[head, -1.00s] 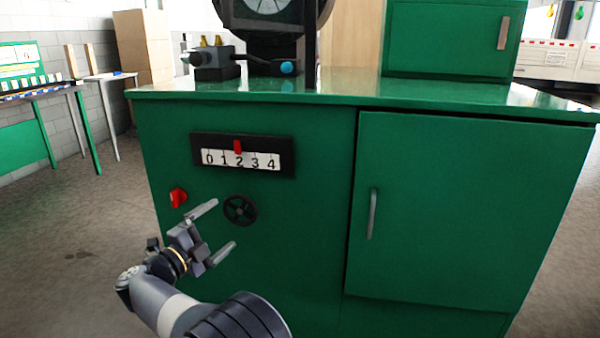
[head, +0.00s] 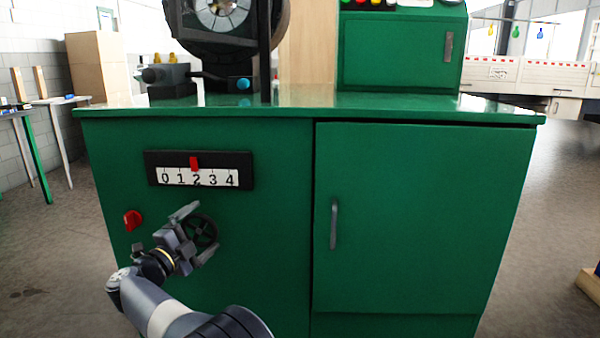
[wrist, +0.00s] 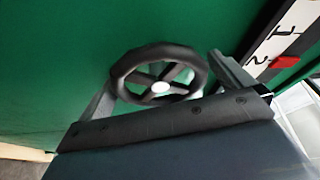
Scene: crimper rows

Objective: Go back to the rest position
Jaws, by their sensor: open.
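My gripper (head: 197,230) is open in front of the green cabinet's left panel (head: 265,250). Its fingers are spread on either side of a small black handwheel (head: 203,233) in the head view. In the wrist view the handwheel (wrist: 158,75) with its pale hub lies beyond the gripper base, between the two fingers. I cannot tell whether the fingers touch its rim. Above it a scale plate (head: 197,178) numbered 0 to 4 has its red pointer (head: 194,163) at 2.
A red knob (head: 132,220) sits left of the handwheel. A cabinet door with a grey handle (head: 334,224) is to the right. A machine with a round dial (head: 221,12) and a green box (head: 395,50) stand on the cabinet top. Floor on the right is mostly open.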

